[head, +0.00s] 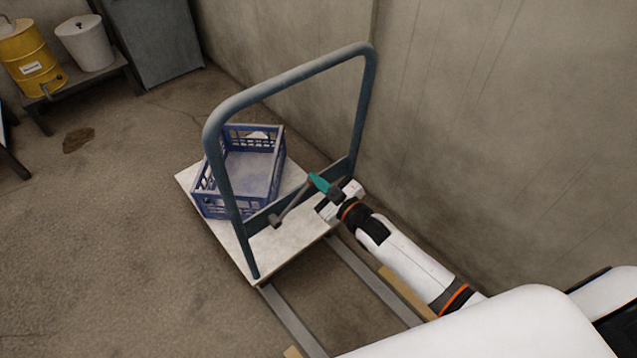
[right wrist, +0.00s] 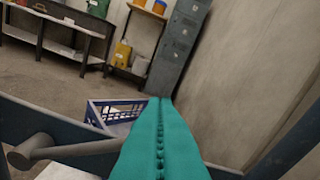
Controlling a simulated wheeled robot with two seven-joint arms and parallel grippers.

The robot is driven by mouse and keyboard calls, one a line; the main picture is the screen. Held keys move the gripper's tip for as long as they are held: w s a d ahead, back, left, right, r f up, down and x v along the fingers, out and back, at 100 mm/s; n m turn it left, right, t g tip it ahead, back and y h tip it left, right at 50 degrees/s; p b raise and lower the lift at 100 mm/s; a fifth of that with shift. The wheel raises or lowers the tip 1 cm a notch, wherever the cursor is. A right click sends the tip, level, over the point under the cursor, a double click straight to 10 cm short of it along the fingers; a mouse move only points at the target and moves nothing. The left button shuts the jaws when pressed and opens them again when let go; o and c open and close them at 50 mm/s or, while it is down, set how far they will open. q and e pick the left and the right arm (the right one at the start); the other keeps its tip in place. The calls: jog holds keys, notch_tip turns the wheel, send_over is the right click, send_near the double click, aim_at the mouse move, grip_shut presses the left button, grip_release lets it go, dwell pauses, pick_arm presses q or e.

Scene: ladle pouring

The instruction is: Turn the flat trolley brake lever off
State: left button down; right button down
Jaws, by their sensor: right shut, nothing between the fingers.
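The flat trolley has a pale platform (head: 285,240) and a tall blue-grey push handle (head: 290,76). The brake lever (head: 291,205) is a grey rod with a dark knob at its lower left end, slanting up to the right near the handle's lower crossbar. In the right wrist view the lever (right wrist: 75,150) comes in from the left, and its right end is hidden behind my fingers. My right gripper (head: 319,182) has teal fingers, shut and empty, at the lever's upper right end. In the right wrist view the fingers (right wrist: 162,110) point forward beside the lever; I cannot tell whether they touch it. My left gripper is not in view.
A blue crate (head: 212,207) stands on the platform behind the handle. A concrete wall (head: 500,130) rises close on the right. Two grey rails (head: 372,283) run from the trolley towards me. A yellow drum (head: 30,62) and a white bin (head: 86,45) stand far left; the left floor is mostly clear.

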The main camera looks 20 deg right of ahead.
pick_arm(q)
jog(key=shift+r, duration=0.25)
pick_arm(e)
jog(key=shift+f, duration=0.15)
